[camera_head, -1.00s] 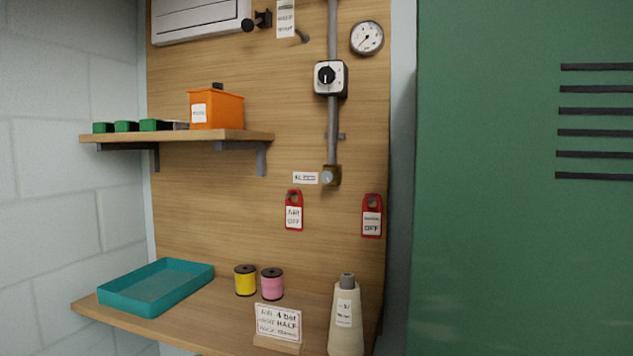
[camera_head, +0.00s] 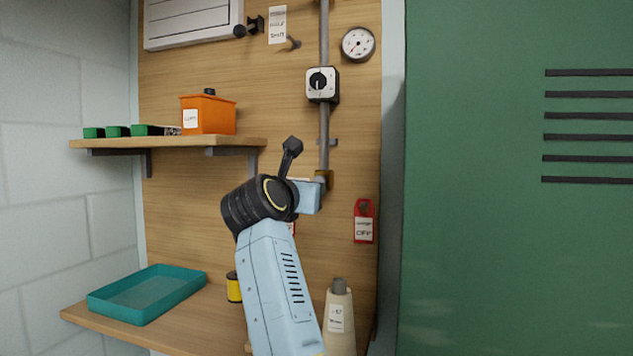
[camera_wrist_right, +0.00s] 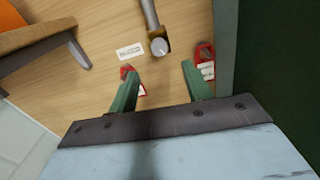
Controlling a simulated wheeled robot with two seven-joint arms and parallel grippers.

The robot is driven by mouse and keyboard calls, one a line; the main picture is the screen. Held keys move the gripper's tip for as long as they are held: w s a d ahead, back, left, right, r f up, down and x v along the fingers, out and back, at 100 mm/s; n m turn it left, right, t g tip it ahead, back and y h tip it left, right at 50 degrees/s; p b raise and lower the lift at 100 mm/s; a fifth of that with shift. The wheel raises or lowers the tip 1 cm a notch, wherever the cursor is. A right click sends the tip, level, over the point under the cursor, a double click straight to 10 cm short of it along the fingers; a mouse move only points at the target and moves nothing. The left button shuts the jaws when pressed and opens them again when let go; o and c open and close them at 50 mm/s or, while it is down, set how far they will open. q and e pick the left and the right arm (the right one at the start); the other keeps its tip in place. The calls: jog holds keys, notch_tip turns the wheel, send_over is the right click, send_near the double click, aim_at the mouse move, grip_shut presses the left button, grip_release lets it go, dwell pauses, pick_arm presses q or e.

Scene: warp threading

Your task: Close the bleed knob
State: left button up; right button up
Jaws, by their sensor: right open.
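The bleed knob, a grey round knob on a brass block, sits at the lower end of the grey pipe on the wooden board. In the right wrist view the knob (camera_wrist_right: 159,46) is in plain sight, just ahead of and between the fingertips, apart from them. In the head view the brass block (camera_head: 325,179) shows, partly hidden by my right gripper. My right gripper (camera_wrist_right: 161,70) is open and empty, its two green fingers spread toward the board. In the head view its pale blue body (camera_head: 308,196) is just below the block; the fingers are hidden. My left gripper is not in view.
Red tags (camera_head: 364,222) hang near the knob; one is mostly hidden by my arm. A black-and-white selector (camera_head: 319,84) and gauge (camera_head: 358,44) are above. The shelf with an orange bin (camera_head: 208,114) is left. A teal tray (camera_head: 148,294) and cone (camera_head: 339,315) stand below.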

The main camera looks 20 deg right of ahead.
jog(key=p+x, duration=0.2)
jog(key=x, duration=0.7)
jog(key=shift+w, duration=0.1)
jog(key=c, duration=1)
jog(key=shift+o, duration=0.2)
jog(key=shift+p, duration=0.3)
jog(key=shift+n+p, duration=3.5)
jog(key=shift+p, duration=0.55)
